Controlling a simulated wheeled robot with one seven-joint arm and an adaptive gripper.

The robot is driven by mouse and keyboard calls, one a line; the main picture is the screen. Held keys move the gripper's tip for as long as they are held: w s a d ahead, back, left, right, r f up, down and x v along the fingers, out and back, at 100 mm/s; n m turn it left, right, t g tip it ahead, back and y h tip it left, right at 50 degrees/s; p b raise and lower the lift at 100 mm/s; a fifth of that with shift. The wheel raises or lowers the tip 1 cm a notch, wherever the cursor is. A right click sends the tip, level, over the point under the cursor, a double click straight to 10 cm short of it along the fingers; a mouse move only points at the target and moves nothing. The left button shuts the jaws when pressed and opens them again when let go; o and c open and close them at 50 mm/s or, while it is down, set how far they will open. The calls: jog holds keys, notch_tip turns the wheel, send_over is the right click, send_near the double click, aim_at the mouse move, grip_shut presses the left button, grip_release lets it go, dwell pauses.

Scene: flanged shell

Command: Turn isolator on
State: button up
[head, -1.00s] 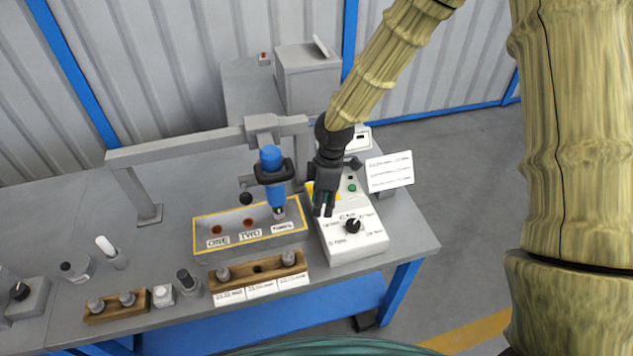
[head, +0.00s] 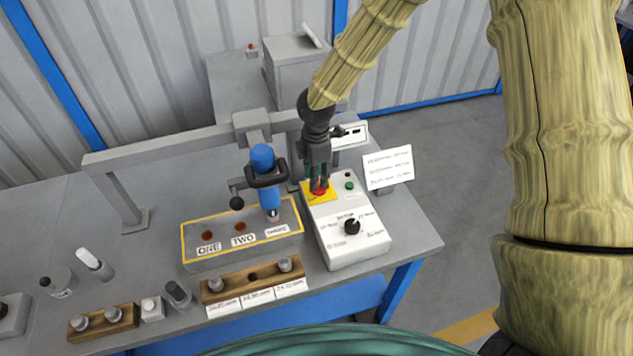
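A white control box (head: 350,246) stands at the right end of the bench. It has a black rotary knob (head: 352,227) with printed labels around it, a green button (head: 349,185) and a red button (head: 319,192) on a yellow plate (head: 325,198). No isolator label is readable, so I cannot tell which control is the isolator. My gripper (head: 319,184) points down at the red button, its fingertips slightly parted with red showing at them. Whether they touch the button is unclear. The gripper partly hides the yellow plate.
Left of the box, a blue tool (head: 264,180) stands in a holder over a yellow-edged tray (head: 190,256) labelled ONE and TWO. A white sign (head: 388,167) stands to the right. Wooden blocks (head: 225,288) with pegs line the front. A grey box with a black knob (head: 12,316) sits far left.

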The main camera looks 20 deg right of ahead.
jog(key=shift+f, duration=1.9)
jog(key=shift+c, duration=0.2)
grip_shut()
